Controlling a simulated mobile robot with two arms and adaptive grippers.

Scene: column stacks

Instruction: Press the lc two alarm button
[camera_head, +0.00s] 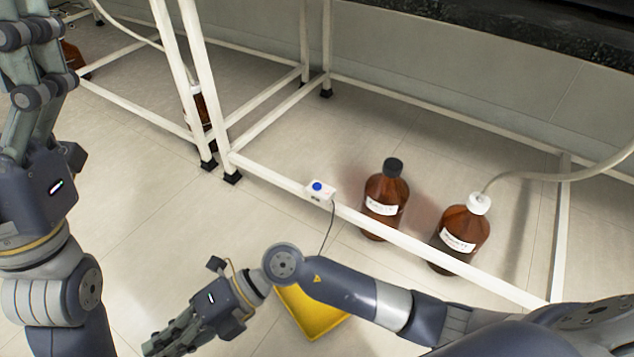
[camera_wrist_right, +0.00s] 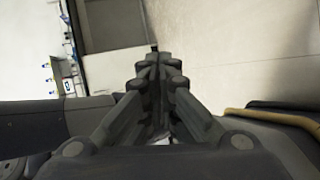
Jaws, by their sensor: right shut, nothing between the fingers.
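A small white alarm box with a round blue button (camera_head: 318,187) is fixed on the low white front rail of the bench frame. A dark cable hangs from it; any label is too small to read. My right gripper (camera_head: 160,343) is at the bottom of the head view, low and left of the box, well apart from it. In the right wrist view my right gripper (camera_wrist_right: 157,65) has its fingers together and empty. My left gripper (camera_head: 35,12) is raised at the top left, its tips cut off by the frame edge.
Two brown bottles, one black-capped (camera_head: 385,198) and one white-capped with a hose (camera_head: 460,235), stand behind the rail (camera_head: 400,238). A yellow tray (camera_head: 340,330) lies on the floor, partly behind my right arm. The floor (camera_head: 135,200) left of the rail is clear.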

